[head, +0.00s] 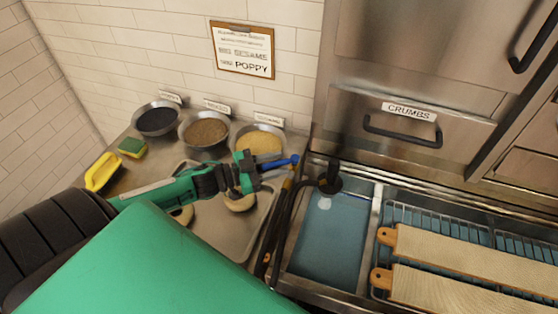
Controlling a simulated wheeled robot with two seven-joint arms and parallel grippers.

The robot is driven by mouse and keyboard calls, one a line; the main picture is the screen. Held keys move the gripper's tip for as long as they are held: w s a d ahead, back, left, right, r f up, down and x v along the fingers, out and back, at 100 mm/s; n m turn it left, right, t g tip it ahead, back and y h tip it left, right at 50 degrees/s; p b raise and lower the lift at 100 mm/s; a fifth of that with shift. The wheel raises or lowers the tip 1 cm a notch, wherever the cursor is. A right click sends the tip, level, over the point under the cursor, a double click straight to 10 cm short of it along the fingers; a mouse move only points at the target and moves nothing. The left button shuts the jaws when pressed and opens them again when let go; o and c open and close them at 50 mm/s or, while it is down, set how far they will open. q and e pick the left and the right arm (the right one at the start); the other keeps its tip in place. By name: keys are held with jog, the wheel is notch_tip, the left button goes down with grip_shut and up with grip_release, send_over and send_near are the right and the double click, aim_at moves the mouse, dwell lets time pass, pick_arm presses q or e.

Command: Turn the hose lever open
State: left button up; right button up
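A small blue bar (285,161), which looks like the hose lever, sticks out to the right of my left gripper (262,172), beside the left rim of the water-filled basin. A dark hose (278,215) with a yellowish part near its top runs down along that rim. My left gripper reaches in from the left, over the tray and in front of the yellow bowl. Its fingertips are at or very near the blue bar; I cannot tell whether they touch or grip it. My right gripper is not in view.
Bowls of dark (158,118), brown (205,131) and yellow (259,142) toppings stand along the wall. Bagels (240,203) lie on a metal tray (232,240). The basin (330,240) holds bluish water. Wooden boards (450,262) lie at right, below a drawer labelled CRUMBS (420,130).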

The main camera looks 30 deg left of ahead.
pick_arm(q)
jog(key=shift+w+d, duration=0.35)
jog(key=shift+w, duration=0.1)
grip_shut()
